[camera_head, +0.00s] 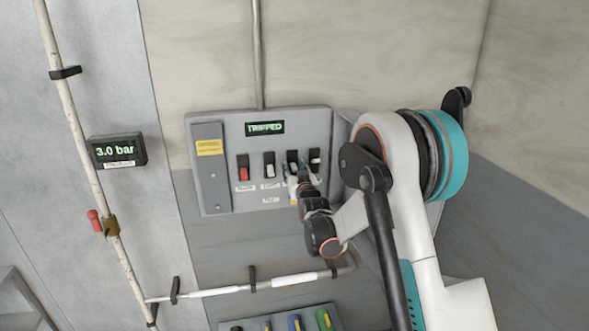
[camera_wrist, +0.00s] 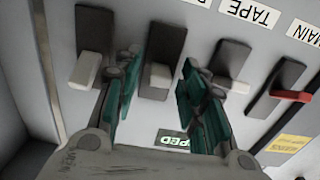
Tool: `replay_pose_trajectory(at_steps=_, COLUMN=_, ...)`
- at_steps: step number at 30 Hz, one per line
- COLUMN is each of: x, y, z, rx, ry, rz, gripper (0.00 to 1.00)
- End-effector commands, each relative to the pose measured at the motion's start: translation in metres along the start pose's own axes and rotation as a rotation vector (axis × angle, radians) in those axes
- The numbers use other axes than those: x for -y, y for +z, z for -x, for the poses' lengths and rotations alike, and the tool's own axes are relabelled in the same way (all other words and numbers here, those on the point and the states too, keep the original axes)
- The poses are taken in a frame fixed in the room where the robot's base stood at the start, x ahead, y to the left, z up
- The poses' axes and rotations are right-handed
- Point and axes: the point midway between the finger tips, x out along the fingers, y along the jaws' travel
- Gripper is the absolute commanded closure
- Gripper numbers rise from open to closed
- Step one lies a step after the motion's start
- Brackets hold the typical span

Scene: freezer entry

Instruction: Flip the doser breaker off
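The breaker panel (camera_head: 325,135) is on the wall, with several black switches in a row. My gripper (camera_head: 303,182) is at the third switch from the left and partly covers it. In the wrist view, turned upside down, my open green-padded fingers (camera_wrist: 160,72) stand on either side of that switch's white lever (camera_wrist: 160,77). Gaps show on both sides. The neighbouring switches are the TAPE switch (camera_wrist: 232,62) and an end switch (camera_wrist: 94,40) with a white lever. The red-levered MAIN switch (camera_wrist: 285,90) is farther right. I cannot read a doser label.
A green display (camera_head: 265,127) on the panel reads TRIPPED. A gauge (camera_head: 118,150) reads 3.0 bar, left of the panel. A white pipe (camera_head: 225,290) runs below, above a box with coloured handles (camera_head: 295,322).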

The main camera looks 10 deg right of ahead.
Motion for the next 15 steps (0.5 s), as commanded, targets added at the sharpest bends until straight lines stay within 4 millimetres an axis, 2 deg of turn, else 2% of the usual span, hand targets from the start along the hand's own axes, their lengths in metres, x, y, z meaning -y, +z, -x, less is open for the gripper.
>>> replay_pose_trajectory(at_steps=9, x=0.0, y=0.0001, z=-0.0034, rx=0.0, ry=0.0, rz=0.0, gripper=0.62)
replay_pose_trajectory(at_steps=10, x=0.0, y=0.0001, z=-0.0034, rx=0.0, ry=0.0, rz=0.0, gripper=0.64)
replay_pose_trajectory(at_steps=15, x=0.0, y=0.0001, z=-0.0032, rx=0.0, ry=0.0, rz=0.0, gripper=1.0)
